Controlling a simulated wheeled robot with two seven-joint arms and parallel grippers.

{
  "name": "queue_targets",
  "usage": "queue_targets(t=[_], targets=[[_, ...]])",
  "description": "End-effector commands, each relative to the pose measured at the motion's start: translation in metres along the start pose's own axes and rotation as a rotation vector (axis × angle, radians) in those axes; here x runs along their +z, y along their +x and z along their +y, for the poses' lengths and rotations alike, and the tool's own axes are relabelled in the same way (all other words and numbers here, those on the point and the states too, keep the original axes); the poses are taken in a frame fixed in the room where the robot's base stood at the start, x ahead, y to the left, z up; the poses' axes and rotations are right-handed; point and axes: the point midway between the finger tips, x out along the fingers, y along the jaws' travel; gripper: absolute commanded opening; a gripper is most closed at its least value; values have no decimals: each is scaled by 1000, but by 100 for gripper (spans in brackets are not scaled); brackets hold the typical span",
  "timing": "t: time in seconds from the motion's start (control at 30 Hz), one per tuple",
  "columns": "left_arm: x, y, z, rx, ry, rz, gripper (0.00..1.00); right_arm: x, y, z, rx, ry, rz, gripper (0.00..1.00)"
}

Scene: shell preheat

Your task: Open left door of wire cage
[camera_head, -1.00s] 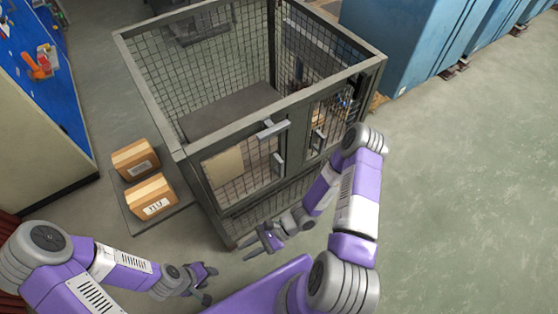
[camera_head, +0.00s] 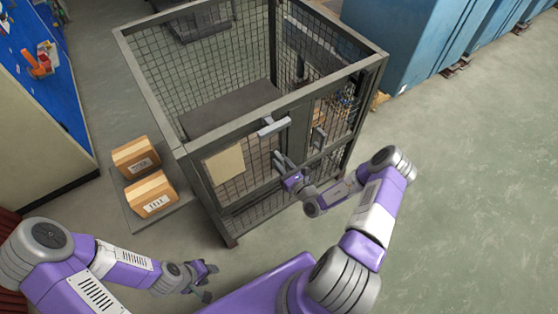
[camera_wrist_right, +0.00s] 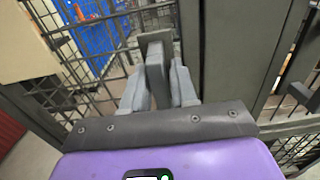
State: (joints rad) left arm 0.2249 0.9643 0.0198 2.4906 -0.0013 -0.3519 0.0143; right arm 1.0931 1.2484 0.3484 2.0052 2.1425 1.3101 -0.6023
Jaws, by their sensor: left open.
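The wire cage (camera_head: 228,137) stands in front of me with its left door (camera_head: 240,175) shut. This door has mesh and a beige plate (camera_head: 226,163). Its upright grey handle is at its right side and also shows in the right wrist view (camera_wrist_right: 155,72). My right gripper (camera_head: 284,168) is at this handle. Its fingers (camera_wrist_right: 157,85) lie on both sides of the bar and appear shut on it. My left gripper (camera_head: 208,277) is open and empty, low in front of the cage, away from the door.
A grey latch bar (camera_head: 273,127) sits on the cage's top front rail, and the right door has its own handle (camera_head: 318,138). Two cardboard boxes (camera_head: 152,194) stand on a low platform left of the cage. Blue cabinets (camera_head: 410,40) stand behind right. The floor at right is clear.

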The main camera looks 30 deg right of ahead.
Motion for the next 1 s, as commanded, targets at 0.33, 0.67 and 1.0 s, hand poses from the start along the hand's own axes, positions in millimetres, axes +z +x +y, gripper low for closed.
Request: queue_targets(t=[0.33, 0.67, 1.0], targets=[[0, 4, -2, 0, 0, 0, 43, 0, 19, 0, 1, 2, 1, 28], [0, 4, -2, 0, 0, 0, 43, 0, 18, 0, 2, 1, 1, 0], [0, 3, -1, 0, 0, 0, 43, 0, 18, 2, 5, 2, 1, 0]])
